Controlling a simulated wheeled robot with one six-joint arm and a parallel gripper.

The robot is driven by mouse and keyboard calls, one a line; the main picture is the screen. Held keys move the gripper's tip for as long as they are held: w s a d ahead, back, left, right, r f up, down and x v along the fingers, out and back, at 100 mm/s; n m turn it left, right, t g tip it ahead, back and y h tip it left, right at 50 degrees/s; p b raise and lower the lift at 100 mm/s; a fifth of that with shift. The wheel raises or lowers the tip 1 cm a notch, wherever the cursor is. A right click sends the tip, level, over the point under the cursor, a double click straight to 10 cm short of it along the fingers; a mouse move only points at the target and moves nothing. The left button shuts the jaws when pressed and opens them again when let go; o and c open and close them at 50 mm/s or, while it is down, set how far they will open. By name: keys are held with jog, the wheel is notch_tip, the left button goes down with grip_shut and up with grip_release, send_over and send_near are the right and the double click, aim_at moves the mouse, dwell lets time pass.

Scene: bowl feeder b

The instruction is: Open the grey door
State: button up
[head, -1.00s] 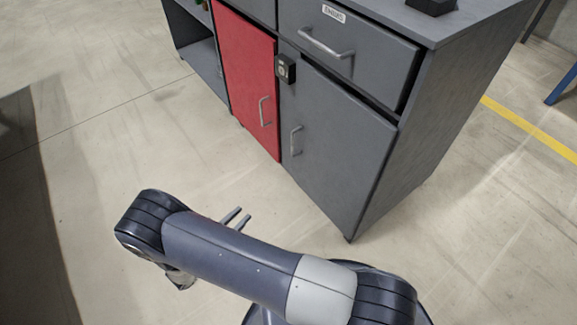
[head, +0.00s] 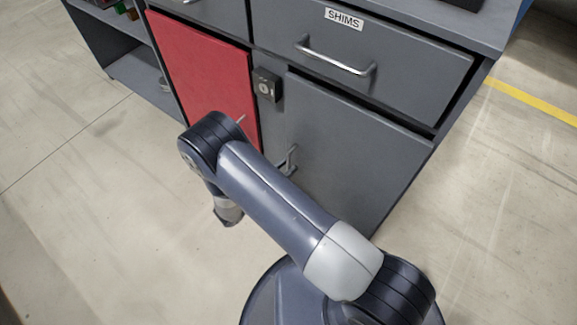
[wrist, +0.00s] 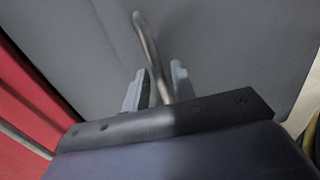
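The grey door (head: 350,145) of the cabinet is shut, below a drawer labelled SHIMS. Its metal bar handle (head: 291,158) is near the door's left edge, partly hidden by my arm in the head view. In the wrist view the grey door (wrist: 230,45) fills most of the picture. My gripper (wrist: 158,82) is open there, with one finger on each side of the lower part of the handle (wrist: 146,38). Gaps show between fingers and bar; I cannot tell how deep the bar sits between them. My arm hides the gripper in the head view.
A red door (head: 205,75) is left of the grey door, with a dark lock box (head: 266,85) between them. The SHIMS drawer (head: 385,65) has a bar handle above the grey door. Open floor (head: 90,190) lies to the left.

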jog(key=shift+w+d, duration=0.45)
jog(key=shift+d, duration=0.05)
jog(key=shift+c, duration=0.5)
grip_shut()
